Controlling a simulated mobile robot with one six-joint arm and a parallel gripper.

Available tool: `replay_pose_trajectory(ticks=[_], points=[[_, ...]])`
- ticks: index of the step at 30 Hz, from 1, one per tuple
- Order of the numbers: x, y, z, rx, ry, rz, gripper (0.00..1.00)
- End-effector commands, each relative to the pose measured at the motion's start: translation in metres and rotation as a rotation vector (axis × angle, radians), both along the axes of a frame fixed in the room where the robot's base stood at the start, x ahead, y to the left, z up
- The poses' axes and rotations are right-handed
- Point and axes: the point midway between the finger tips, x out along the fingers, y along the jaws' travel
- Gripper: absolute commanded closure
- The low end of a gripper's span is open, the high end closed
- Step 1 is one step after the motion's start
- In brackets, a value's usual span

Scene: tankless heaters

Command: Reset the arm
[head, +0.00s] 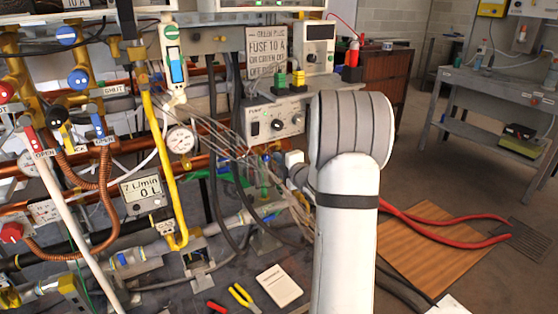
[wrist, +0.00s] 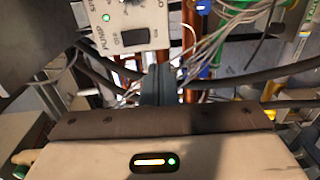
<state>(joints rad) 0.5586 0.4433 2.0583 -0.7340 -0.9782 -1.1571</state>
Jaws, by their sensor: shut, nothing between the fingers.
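My gripper (wrist: 158,76) shows in the wrist view as dark fingers pressed together, with nothing between them. It points toward the pipes and wires below the grey pump box (wrist: 133,22), which has a black switch and a green light. In the head view my white arm rises through the middle right and bends left toward the test bench. The gripper there is mostly hidden behind the arm and among wires. The same pump box (head: 275,121) stands just beyond it in the head view.
Copper pipes, valves, a yellow pipe (head: 163,165), a round gauge (head: 181,140) and loose grey wires crowd the bench left of my arm. Pliers (head: 243,297) and a white card (head: 279,286) lie in front. Red hoses (head: 440,227) cross the floor at right.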

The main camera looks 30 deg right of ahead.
Motion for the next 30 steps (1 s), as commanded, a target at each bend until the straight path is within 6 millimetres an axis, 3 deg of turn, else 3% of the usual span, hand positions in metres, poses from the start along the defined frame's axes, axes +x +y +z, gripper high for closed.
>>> replay_pose_trajectory(ticks=[20, 23, 26, 30], points=[[-0.005, 0.002, 0.004, 0.007, 0.006, -0.004, 1.00], [-0.007, 0.010, 0.022, 0.048, 0.046, -0.035, 1.00], [-0.015, 0.025, 0.054, 0.143, 0.127, -0.107, 1.00], [-0.044, 0.055, 0.099, 0.350, 0.277, -0.262, 1.00]])
